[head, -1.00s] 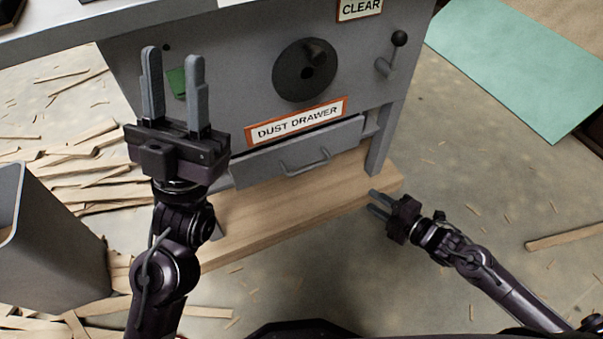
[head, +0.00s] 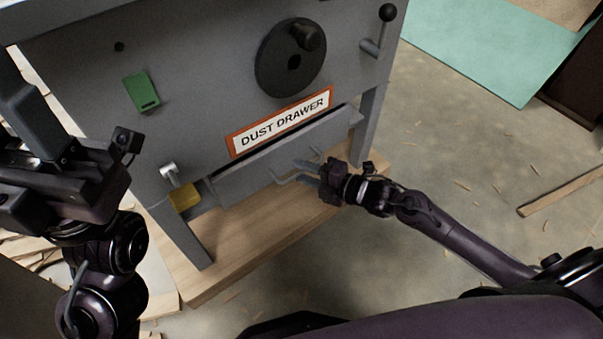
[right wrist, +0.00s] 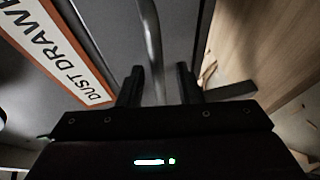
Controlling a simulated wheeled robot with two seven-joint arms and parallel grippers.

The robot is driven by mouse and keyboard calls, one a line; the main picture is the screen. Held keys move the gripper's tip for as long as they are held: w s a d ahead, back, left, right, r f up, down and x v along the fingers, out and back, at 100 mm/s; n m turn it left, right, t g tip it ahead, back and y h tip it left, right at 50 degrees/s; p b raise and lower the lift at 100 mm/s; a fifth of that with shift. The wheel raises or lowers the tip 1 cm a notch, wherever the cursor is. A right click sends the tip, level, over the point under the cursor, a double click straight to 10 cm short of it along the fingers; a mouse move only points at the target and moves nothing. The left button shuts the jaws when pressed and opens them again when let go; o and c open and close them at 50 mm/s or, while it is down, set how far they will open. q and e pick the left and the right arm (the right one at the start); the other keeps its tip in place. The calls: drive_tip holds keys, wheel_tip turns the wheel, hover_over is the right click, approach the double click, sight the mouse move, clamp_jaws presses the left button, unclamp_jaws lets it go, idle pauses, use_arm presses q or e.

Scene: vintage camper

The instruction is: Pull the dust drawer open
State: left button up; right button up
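The dust drawer (head: 285,158) is a grey front low on the grey machine (head: 205,75), under an orange-framed DUST DRAWER label (head: 281,121). It looks shut or nearly so. Its thin bar handle (head: 284,180) also shows in the right wrist view (right wrist: 150,38). My right gripper (head: 303,172) is at the handle. In the right wrist view its fingers (right wrist: 158,84) are apart, with the bar passing between them; I see no clear grip on it. My left gripper (head: 38,125) is at the left edge, partly cut off, away from the drawer.
A wooden base (head: 245,250) lies under the machine. A silver latch (head: 168,172) and yellow block (head: 183,196) sit left of the drawer. A black handwheel (head: 291,58) and a ball-ended lever (head: 386,14) stick out above. The floor at the right is mostly clear, with scattered wood scraps.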

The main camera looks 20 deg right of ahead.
drive_tip(key=shift+w+a, duration=0.25)
drive_tip(key=shift+w, duration=0.05)
clamp_jaws()
idle(0.3)
